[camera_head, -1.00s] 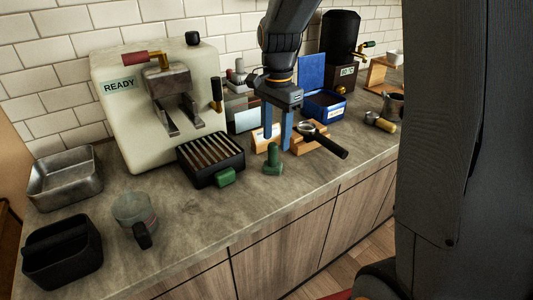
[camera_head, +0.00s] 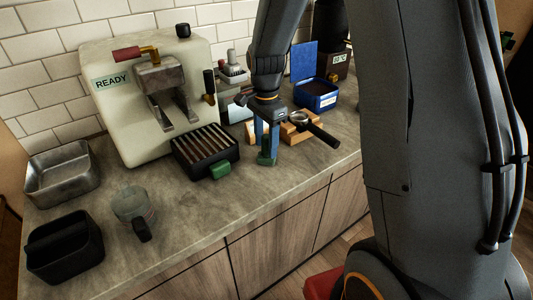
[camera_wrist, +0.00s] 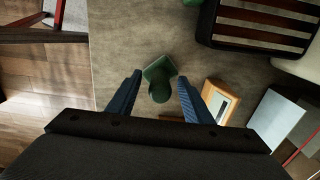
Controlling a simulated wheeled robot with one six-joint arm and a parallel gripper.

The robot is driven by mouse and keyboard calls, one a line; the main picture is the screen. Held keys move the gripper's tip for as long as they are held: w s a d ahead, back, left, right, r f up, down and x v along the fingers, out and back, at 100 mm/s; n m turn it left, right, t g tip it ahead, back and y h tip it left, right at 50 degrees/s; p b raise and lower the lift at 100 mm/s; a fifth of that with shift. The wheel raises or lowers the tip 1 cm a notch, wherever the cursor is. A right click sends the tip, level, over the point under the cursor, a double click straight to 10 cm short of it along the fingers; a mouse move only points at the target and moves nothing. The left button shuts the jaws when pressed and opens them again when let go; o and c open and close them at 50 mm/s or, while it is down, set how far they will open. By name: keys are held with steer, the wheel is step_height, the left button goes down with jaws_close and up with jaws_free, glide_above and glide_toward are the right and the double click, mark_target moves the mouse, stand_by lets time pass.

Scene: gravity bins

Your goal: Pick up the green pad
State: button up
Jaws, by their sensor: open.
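A green pad with a squarish base and a rounded knob (camera_head: 264,160) stands on the counter, right of the slatted drip tray. In the wrist view the green pad (camera_wrist: 160,88) sits between my two blue fingers, with a gap on each side. My gripper (camera_head: 266,152) is open and pointing down over it; the fingers partly hide it in the head view. The wrist view shows my gripper (camera_wrist: 160,77) empty, with nothing clamped. A second green piece (camera_head: 220,171) sits at the front of the black drip tray (camera_head: 205,150).
A portafilter (camera_head: 318,130) rests on a wooden stand just right of my gripper. A blue box (camera_head: 316,103) is behind it. The espresso machine (camera_head: 105,125), a glass pitcher (camera_head: 130,203), a metal pan (camera_head: 62,185) and a black bin (camera_head: 65,262) are leftward. The counter's front edge is close.

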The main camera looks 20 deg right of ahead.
steer(key=shift+c, duration=0.4)
jaws_close()
step_height(320, 180, up, 10)
steer(key=b, duration=0.2)
steer(key=shift+b, duration=0.35)
steer(key=c, duration=0.7)
jaws_free()
jaws_close()
